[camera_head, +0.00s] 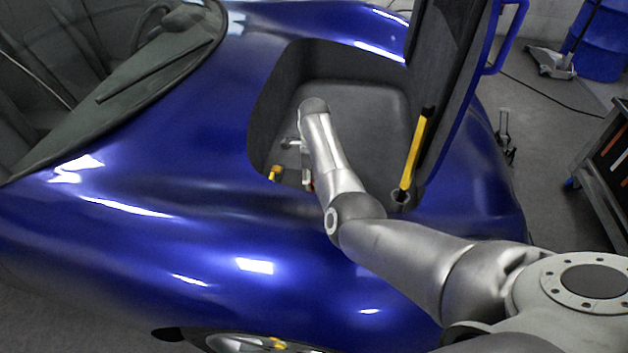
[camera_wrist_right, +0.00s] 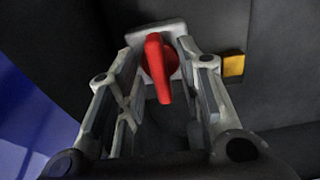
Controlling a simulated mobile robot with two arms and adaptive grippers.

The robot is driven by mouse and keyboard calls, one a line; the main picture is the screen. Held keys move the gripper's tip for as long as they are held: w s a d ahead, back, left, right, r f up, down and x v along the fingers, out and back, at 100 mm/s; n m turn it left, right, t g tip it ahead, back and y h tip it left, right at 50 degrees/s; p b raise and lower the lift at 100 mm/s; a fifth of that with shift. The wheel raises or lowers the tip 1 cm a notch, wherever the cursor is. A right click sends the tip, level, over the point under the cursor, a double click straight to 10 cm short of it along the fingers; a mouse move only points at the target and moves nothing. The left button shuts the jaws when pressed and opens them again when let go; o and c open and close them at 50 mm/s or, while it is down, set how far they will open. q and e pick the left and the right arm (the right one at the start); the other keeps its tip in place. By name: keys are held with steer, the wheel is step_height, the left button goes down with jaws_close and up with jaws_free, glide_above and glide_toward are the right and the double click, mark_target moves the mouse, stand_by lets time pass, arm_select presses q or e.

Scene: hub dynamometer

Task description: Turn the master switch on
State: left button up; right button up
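The master switch shows in the right wrist view as a red handle (camera_wrist_right: 158,68) on a light grey mounting plate (camera_wrist_right: 166,29). The handle points down and slightly right in that picture. My right gripper (camera_wrist_right: 168,62) is open, with one finger on each side of the handle and a visible gap to it on both sides. In the head view my right arm reaches into the car's open compartment (camera_head: 365,100) and hides most of the gripper (camera_head: 291,144). A small red patch beside the arm may be the switch; I cannot tell. My left gripper is not in view.
A yellow block (camera_wrist_right: 233,66) sits right of the switch in the wrist view. The blue car body (camera_head: 190,215) surrounds the compartment. Its raised lid (camera_head: 445,75) and a yellow bar (camera_head: 415,155) stand right of my arm. A tool cart (camera_head: 610,165) is at far right.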

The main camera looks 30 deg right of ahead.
steer(key=shift+c, duration=0.4)
jaws_close()
